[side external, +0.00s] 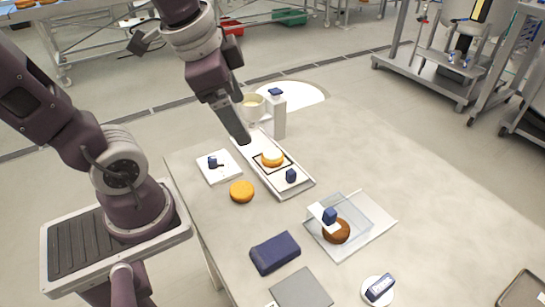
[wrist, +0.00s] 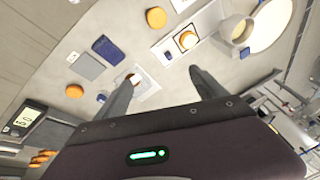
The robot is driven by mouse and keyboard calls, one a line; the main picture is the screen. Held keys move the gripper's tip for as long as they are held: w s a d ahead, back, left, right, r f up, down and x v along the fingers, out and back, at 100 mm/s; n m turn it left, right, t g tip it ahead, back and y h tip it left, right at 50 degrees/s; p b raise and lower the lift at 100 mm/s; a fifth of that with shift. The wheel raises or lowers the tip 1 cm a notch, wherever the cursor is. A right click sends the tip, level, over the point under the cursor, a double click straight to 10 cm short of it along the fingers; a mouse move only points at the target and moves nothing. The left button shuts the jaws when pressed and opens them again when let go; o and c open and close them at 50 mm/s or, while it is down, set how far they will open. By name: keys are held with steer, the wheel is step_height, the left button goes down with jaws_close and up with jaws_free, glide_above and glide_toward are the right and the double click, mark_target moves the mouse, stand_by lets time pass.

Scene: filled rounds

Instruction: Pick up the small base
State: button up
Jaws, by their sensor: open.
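A loose orange round base (side external: 241,191) lies flat on the table beside the long white tray (side external: 301,189); it also shows in the wrist view (wrist: 156,18). A second loose orange round (wrist: 74,90) shows only in the wrist view. A third round (side external: 272,158), pale on top, sits inside a black square outline on the tray. I cannot tell for sure which one is the small base. My gripper (side external: 243,141) is high over the far end of the tray, apart from every round. In the wrist view its fingers (wrist: 162,76) are spread and empty.
A brown round (side external: 336,235) sits on a clear tray under a white, blue-knobbed piece. A dark blue block (side external: 275,252) and a grey slab (side external: 302,289) lie near the front. A cream pot (side external: 252,107) and white box (side external: 279,120) stand beyond the tray. The table's right side is mostly clear.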

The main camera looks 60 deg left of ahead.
steer(key=w+a+f+m+g, duration=0.1)
steer(key=w+a+f+m, duration=0.2)
steer(key=w+m, duration=0.15)
steer(key=m+g, duration=0.3)
steer(key=m, duration=0.9)
glide_above(272, 152)
steer(key=shift+h, duration=0.4)
step_height(272, 152, down, 14)
steer(key=shift+s+r, duration=0.1)
steer(key=shift+s, duration=0.05)
steer(key=f, duration=0.6)
steer(key=shift+w+f, duration=0.2)
steer(key=shift+f, duration=0.45)
steer(key=c, duration=0.9)
